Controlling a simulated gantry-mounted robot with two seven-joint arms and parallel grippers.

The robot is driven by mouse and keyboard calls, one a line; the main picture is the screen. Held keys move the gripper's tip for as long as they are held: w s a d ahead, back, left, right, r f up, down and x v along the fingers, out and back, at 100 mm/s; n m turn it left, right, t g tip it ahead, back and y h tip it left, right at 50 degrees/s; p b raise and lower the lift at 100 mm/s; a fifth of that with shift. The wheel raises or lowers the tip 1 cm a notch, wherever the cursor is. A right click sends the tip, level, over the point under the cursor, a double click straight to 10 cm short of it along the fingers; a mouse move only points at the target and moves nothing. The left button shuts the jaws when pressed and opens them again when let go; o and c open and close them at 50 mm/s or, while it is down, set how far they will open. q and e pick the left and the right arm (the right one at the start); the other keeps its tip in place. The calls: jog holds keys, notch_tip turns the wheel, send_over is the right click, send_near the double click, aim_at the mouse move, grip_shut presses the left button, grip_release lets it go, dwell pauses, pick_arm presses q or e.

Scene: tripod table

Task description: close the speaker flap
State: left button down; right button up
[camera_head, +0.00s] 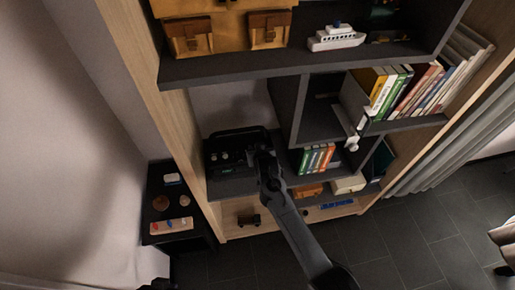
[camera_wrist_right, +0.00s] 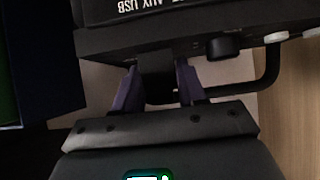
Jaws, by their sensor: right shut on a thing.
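The speaker (camera_head: 226,157), black with knobs and a top handle, stands on a middle shelf in the head view. My right gripper (camera_head: 262,158) is at its right front side and covers part of it. In the right wrist view the speaker body (camera_wrist_right: 235,22) with "AUX USB" lettering is upside down and close. The right gripper's two purple fingers (camera_wrist_right: 158,88) are shut on a dark piece of the speaker, which looks like the flap (camera_wrist_right: 158,68). Its full outline and how far it stands open are hidden. My left gripper is not clearly seen.
The speaker's shelf sits in a dark bookcase (camera_head: 225,72). Books (camera_head: 316,158) stand right of my gripper, with more books (camera_head: 405,92) above. A toy boat (camera_head: 335,38) and satchels (camera_head: 188,36) are on top. A small dark table (camera_head: 162,205) stands at the left.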

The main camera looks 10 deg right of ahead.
jog(key=o, duration=0.8)
jog(key=shift+s, duration=0.1)
jog(key=shift+s+r, duration=0.15)
jog(key=shift+r, duration=0.05)
jog(key=p+v, duration=0.3)
jog(key=v, duration=0.7)
jog(key=shift+s, duration=0.1)
